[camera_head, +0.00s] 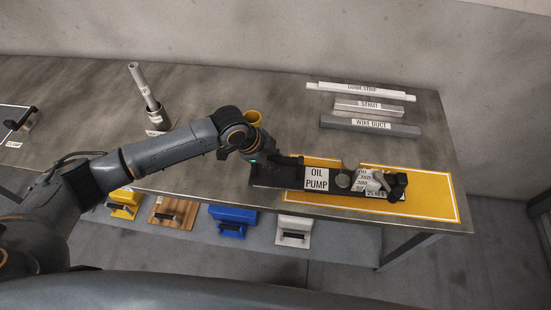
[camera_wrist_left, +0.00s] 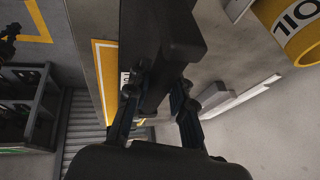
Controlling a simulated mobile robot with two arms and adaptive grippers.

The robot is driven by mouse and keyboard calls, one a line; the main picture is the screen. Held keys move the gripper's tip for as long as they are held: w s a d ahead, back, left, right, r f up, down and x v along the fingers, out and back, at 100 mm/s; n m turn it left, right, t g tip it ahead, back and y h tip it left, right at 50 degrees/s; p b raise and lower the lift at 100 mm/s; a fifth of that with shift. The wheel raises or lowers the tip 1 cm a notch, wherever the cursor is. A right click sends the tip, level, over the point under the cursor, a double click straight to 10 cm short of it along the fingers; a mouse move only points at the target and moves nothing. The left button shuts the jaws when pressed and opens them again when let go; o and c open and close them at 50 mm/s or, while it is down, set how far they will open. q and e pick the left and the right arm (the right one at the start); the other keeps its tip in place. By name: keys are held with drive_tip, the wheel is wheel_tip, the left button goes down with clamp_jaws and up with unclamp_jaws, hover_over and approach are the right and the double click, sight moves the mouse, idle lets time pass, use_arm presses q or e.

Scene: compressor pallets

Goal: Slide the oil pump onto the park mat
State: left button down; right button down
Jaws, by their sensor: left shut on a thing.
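The oil pump is a long black base with a white "OIL PUMP" label (camera_head: 316,180) and grey metal parts at its right end. It lies mostly over the park mat (camera_head: 435,208), a yellow sheet with a white border line. The base's left end sticks out past the mat's left edge. My left gripper (camera_head: 284,161) is at that left end, shut on the pump. In the left wrist view, the fingers of the left gripper (camera_wrist_left: 157,98) stand either side of a black bar (camera_wrist_left: 160,60). The exact contact is partly hidden.
A yellow oil can (camera_head: 253,117) stands close behind my left wrist; it also shows in the left wrist view (camera_wrist_left: 285,25). Wire duct (camera_head: 371,126) and strut (camera_head: 368,107) lie behind the mat. A dark cup with a rod (camera_head: 152,105) stands left. Handled blocks sit on a lower shelf.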

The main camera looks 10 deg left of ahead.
sight(293, 162)
use_arm(q)
drive_tip(key=d, duration=0.5)
drive_tip(key=shift+s+d, duration=0.1)
drive_tip(key=shift+d, duration=0.2)
drive_tip(key=shift+d+f, duration=0.15)
drive_tip(key=shift+d, duration=3.75)
drive_tip(key=shift+s, duration=0.1)
drive_tip(key=c, duration=1.6)
unclamp_jaws()
drive_tip(key=o, duration=0.4)
drive_tip(key=shift+f, duration=0.1)
drive_tip(key=shift+o, duration=0.6)
drive_tip(key=shift+w, duration=0.2)
